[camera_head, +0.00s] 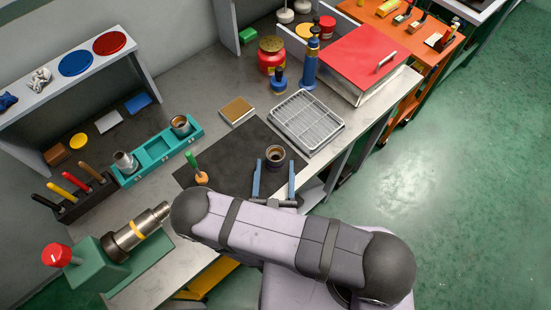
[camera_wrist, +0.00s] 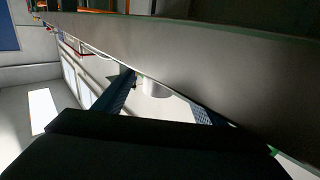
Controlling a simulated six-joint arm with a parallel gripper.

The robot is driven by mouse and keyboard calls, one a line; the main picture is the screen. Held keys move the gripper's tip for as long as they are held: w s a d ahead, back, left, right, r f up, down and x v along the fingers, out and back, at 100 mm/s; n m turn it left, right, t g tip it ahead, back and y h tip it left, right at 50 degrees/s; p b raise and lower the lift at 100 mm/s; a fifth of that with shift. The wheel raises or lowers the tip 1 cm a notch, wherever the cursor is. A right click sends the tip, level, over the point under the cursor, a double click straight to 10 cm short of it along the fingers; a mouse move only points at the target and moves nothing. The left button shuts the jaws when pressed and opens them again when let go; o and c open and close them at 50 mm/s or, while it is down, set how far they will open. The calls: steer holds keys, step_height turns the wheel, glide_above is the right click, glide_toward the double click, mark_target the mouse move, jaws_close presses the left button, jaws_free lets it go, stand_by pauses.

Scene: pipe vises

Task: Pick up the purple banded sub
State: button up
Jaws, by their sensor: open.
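A short hollow sub (camera_head: 275,156) with a brownish rim stands on the dark mat (camera_head: 225,160) near its right edge. No purple band can be made out on it. My gripper (camera_head: 274,166) is open, its two blue fingers spread at the near side of this sub, one to each side. In the wrist view a pale cylinder (camera_wrist: 156,88), likely the same sub, shows between the fingers (camera_wrist: 160,105); contact cannot be told. Two other metal subs, one at the left (camera_head: 125,161) and one at the right (camera_head: 180,124), sit in the teal rack (camera_head: 155,152); their bands are unclear.
A vise holding a pipe (camera_head: 138,229) is at the left front. The mat's middle is clear.

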steer(key=shift+w, duration=1.05)
steer(key=c, duration=1.3)
steer(key=shift+c, duration=0.2)
steer(key=shift+r, duration=0.15)
step_height(320, 180, up, 10)
steer(key=p, duration=0.8)
